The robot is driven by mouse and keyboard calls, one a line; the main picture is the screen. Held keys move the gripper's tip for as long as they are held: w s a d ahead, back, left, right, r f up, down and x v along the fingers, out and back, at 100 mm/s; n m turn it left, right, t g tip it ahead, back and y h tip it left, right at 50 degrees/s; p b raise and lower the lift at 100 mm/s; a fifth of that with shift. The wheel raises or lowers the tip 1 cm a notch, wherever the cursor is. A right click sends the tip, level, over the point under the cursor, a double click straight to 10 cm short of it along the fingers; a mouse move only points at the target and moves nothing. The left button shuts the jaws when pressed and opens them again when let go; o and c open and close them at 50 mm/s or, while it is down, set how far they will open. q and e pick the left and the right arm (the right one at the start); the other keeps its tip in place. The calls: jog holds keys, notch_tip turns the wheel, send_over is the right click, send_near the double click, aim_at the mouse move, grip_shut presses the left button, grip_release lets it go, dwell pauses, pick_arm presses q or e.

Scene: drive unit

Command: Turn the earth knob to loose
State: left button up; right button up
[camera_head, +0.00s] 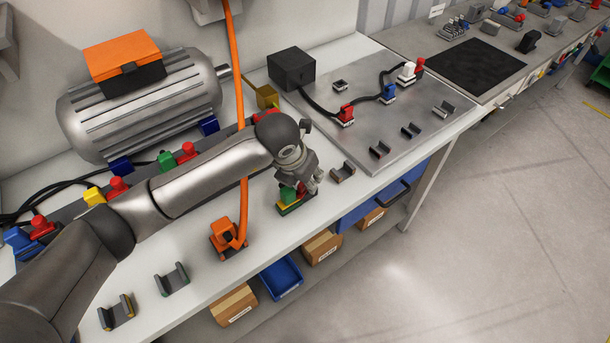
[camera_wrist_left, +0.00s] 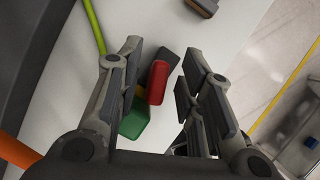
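A small green block (camera_head: 289,196) with red and yellow parts stands on the white bench in the head view, directly under my left gripper (camera_head: 305,182). Its colours suggest the earth unit, but no label is readable. In the left wrist view the green block (camera_wrist_left: 135,118) and a red knob-like part (camera_wrist_left: 158,82) show between and below the fingers, with a little yellow beside them. My left gripper (camera_wrist_left: 161,62) is open there, its fingers apart on either side of the red part. I cannot tell whether a finger touches the block. My right gripper is in neither view.
An orange plug with a cable (camera_head: 228,238) stands to the left on the bench. A grey motor (camera_head: 142,105) stands behind my arm. Empty grey holders (camera_head: 342,172) lie nearby. A metal plate (camera_head: 385,125) with connectors is at right. The bench's front edge is close.

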pick_arm(q)
jog(key=v, duration=1.2)
jog(key=shift+w, duration=0.15)
